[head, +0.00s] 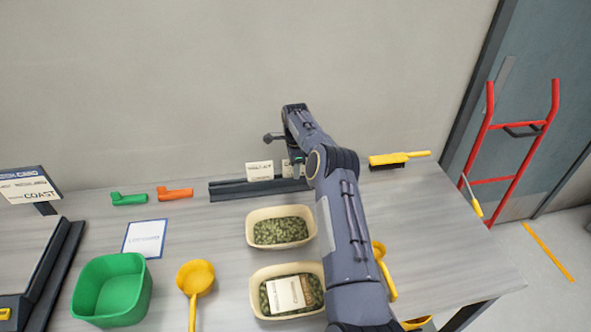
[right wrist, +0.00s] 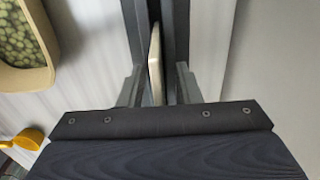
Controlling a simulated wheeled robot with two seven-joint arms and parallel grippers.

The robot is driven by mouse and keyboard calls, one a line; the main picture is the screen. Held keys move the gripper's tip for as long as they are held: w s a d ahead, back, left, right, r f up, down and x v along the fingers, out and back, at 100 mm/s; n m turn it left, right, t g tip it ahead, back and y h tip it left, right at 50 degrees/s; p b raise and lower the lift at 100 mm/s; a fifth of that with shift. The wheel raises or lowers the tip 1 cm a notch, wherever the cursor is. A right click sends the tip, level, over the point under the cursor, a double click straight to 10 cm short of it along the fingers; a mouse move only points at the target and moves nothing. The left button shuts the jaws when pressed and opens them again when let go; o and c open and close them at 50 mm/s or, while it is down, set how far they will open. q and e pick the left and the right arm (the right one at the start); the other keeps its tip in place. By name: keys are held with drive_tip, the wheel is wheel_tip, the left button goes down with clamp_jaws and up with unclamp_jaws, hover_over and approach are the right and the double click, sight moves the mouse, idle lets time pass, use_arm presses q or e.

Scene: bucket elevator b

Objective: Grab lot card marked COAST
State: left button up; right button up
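A dark card rack (head: 232,189) stands at the back of the table by the wall. A white lot card (head: 260,171) stands upright in it, its print too small to read. A second card (head: 287,168) stands just right of it, partly hidden by my right gripper (head: 298,167). In the right wrist view, my right gripper (right wrist: 158,85) is open, its fingers on either side of a card edge (right wrist: 154,65) with gaps showing. A sign (head: 30,187) reading COAST is at the far left. My left gripper is out of view.
Two cream bowls of green pellets, a rear one (head: 250,236) and a front one (head: 256,303) with a card (head: 287,293) on its contents, stand mid-table. A green tub (head: 90,290), yellow scoop (head: 195,278) and brush (head: 400,159) are nearby. A blue-edged sheet (head: 145,238) lies left.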

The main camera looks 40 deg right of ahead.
clamp_jaws()
drive_tip(key=shift+r, duration=0.2)
